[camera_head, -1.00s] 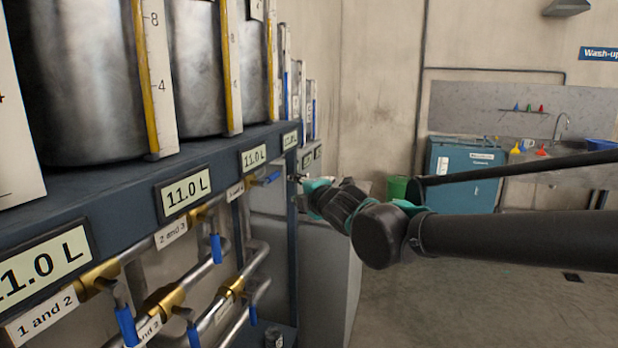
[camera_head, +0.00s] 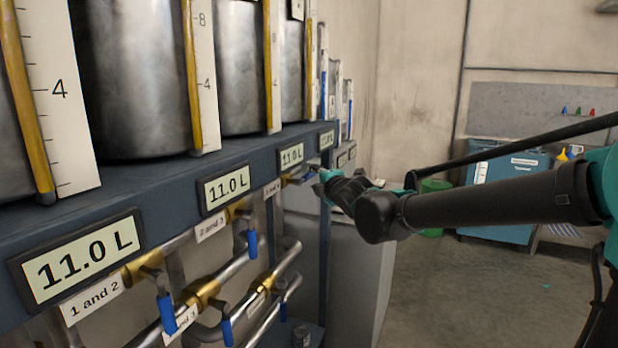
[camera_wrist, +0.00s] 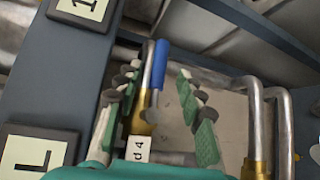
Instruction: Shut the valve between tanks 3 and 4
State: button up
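The valve between tanks 3 and 4 has a gold body (camera_wrist: 145,104) and a blue lever (camera_wrist: 158,64), which lies roughly along the pipe in the wrist view. Its tag (camera_wrist: 138,148), reading "d 4" in part, is beside the body. My gripper (camera_wrist: 157,80) is open, with one green-padded finger on each side of the lever and visible space on both sides. In the head view my gripper (camera_head: 322,182) is close by the lever; contact is unclear.
The blue levers of valves 1 and 2 (camera_head: 166,312) and 2 and 3 (camera_head: 252,243) hang down. More pipes and valves run below. The shelf edge (camera_head: 170,190) carries 11.0 L displays. Bent pipes (camera_wrist: 253,110) stand right of my fingers.

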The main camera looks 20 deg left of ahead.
aim_at(310, 176)
jog(key=shift+x, duration=3.05)
grip_shut()
